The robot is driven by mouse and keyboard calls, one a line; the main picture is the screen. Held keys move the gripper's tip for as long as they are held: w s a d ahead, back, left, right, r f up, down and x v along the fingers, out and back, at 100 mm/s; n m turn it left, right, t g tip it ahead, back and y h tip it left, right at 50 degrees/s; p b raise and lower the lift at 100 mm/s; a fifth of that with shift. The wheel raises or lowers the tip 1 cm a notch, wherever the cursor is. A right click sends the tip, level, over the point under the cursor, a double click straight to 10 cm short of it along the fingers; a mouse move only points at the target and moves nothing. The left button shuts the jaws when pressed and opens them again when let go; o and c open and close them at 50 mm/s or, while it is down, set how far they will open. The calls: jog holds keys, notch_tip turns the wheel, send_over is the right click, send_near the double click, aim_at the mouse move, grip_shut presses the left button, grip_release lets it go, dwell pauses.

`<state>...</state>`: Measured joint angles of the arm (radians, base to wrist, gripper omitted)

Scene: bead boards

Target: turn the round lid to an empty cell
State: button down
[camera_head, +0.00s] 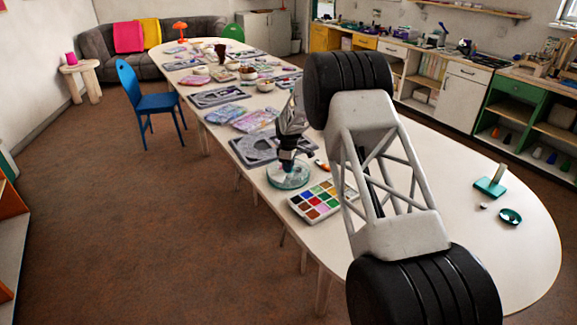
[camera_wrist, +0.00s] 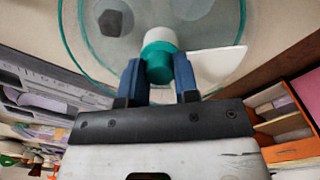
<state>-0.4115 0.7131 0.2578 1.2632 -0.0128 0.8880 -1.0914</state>
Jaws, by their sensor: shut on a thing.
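The round lid (camera_head: 288,176) is a clear disc with a teal edge on the white table. In the wrist view the round lid (camera_wrist: 95,45) fills the upper middle, and a teal knob (camera_wrist: 158,62) with a pale top stands on it. My gripper (camera_head: 287,160) is over the lid, and in the wrist view the blue fingers of my gripper (camera_wrist: 158,75) are shut on the knob. Under the clear disc I see a dark many-sided shape (camera_wrist: 110,20) and a grey round shape (camera_wrist: 192,6). A white wedge (camera_wrist: 215,66) shows right of the knob. The contents below it are unclear.
A paint tray (camera_head: 322,201) with coloured squares lies close to the lid's right. A grey board (camera_head: 253,148) lies behind it. A teal block with a post (camera_head: 490,186) and a small dark teal dish (camera_head: 510,216) stand at the right. The table's front right is mostly clear.

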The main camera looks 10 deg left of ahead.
jog(key=n, duration=0.4)
jog(key=shift+n, duration=1.8)
jog(key=c, duration=0.8)
grip_release()
jog(key=shift+c, duration=0.2)
jog(key=shift+d+r, duration=0.1)
jog(key=shift+r, duration=3.75)
jog(key=shift+r, duration=0.1)
